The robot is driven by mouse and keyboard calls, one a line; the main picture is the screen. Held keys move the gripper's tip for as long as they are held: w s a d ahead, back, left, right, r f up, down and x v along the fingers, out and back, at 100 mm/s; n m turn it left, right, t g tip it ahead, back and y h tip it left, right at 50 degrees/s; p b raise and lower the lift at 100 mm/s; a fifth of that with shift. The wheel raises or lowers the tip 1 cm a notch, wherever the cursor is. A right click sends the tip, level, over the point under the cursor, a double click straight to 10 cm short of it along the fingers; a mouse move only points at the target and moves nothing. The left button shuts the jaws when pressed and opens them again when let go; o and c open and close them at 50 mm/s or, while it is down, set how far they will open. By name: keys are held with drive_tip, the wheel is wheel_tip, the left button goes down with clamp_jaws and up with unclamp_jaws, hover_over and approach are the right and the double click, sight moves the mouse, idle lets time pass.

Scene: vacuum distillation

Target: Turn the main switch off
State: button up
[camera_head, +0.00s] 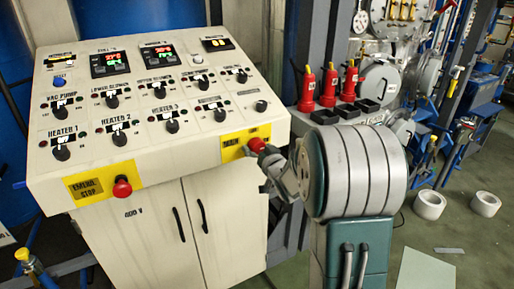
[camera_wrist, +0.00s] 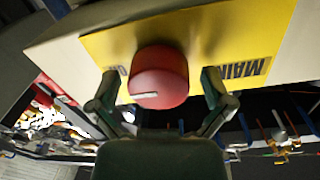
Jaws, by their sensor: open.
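The main switch is a round red knob (camera_head: 257,145) on a yellow plate (camera_head: 232,152) at the right of the cabinet's front edge. In the wrist view the knob (camera_wrist: 160,72) is large and central, with a short pale mark on its face. The plate's MAIN lettering (camera_wrist: 243,70) is upside down there. My gripper (camera_head: 270,158) is at the knob; in the wrist view its open fingers (camera_wrist: 160,86) stand on either side of it, with visible gaps. Part of the plate's lettering is hidden behind the knob and fingers.
The white control panel (camera_head: 150,85) carries several black knobs and displays. A red emergency stop button (camera_head: 122,187) is at the lower left. Red bottles (camera_head: 328,84) stand behind my arm. White rolls (camera_head: 429,205) lie on the floor at right.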

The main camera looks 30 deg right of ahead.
drive_tip(key=shift+d, duration=0.15)
drive_tip(key=c, duration=1.1)
drive_tip(key=shift+o, duration=0.2)
drive_tip(key=shift+a, duration=0.2)
drive_tip(key=shift+n, duration=0.3)
drive_tip(key=n, duration=0.4)
drive_tip(key=shift+n, duration=0.3)
drive_tip(key=n, duration=0.4)
drive_tip(key=shift+f, duration=0.1)
drive_tip(key=n, duration=0.5)
drive_tip(key=shift+f+n+y, duration=0.15)
drive_tip(key=shift+n+y, duration=0.15)
drive_tip(key=shift+n, duration=1.8)
drive_tip(key=shift+s+f, duration=0.1)
